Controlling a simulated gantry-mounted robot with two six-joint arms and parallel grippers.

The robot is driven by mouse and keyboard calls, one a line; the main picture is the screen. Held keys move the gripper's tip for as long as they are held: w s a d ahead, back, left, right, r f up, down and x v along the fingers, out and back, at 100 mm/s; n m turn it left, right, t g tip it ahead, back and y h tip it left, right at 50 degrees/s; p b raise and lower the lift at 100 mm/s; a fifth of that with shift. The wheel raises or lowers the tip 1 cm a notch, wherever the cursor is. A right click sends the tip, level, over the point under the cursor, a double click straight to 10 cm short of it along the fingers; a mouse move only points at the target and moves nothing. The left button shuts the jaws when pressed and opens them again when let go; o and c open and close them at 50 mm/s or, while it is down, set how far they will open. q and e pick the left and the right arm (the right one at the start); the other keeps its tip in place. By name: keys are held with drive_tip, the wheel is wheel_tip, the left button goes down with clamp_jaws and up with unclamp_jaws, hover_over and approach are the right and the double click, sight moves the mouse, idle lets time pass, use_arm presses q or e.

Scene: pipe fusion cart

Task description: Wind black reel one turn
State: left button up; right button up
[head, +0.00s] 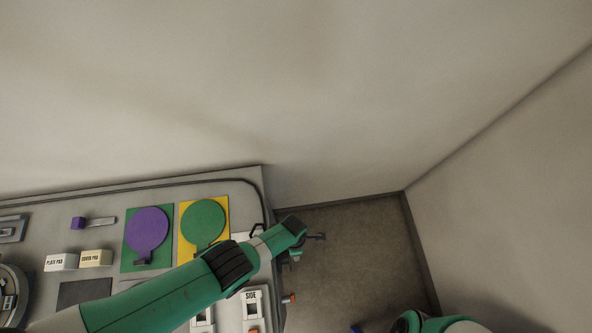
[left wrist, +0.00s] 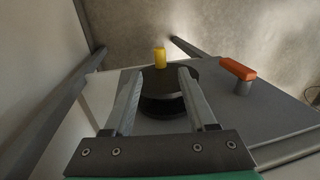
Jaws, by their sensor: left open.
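The black reel (left wrist: 160,98) is a dark round disc on a grey panel in the left wrist view. A yellow knob (left wrist: 160,58) stands up at its far edge. My left gripper (left wrist: 161,72) is open, with one finger on each side of the picture of the reel and the yellow knob between and just past the tips. I see nothing held between the fingers, and cannot tell if they touch the reel. In the head view my left arm reaches across the cart; its gripper is mostly hidden behind the wrist. My right gripper is out of view.
An orange handle (left wrist: 238,69) on a grey post stands right of the reel. Grey rails run at the left wrist view's left. On the cart top lie a purple disc (head: 148,230), a green disc (head: 204,219) and two pad blocks. Bare floor (head: 352,262) lies right of the cart.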

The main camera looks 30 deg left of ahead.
use_arm(q)
drive_tip(key=f+b, duration=0.4)
drive_tip(key=f, duration=0.1)
drive_tip(key=s+f+b, duration=0.1)
drive_tip(key=f+b, duration=0.1)
drive_tip(key=f, duration=0.1)
drive_tip(key=shift+d, duration=0.4)
clamp_jaws()
drive_tip(key=shift+r, duration=0.1)
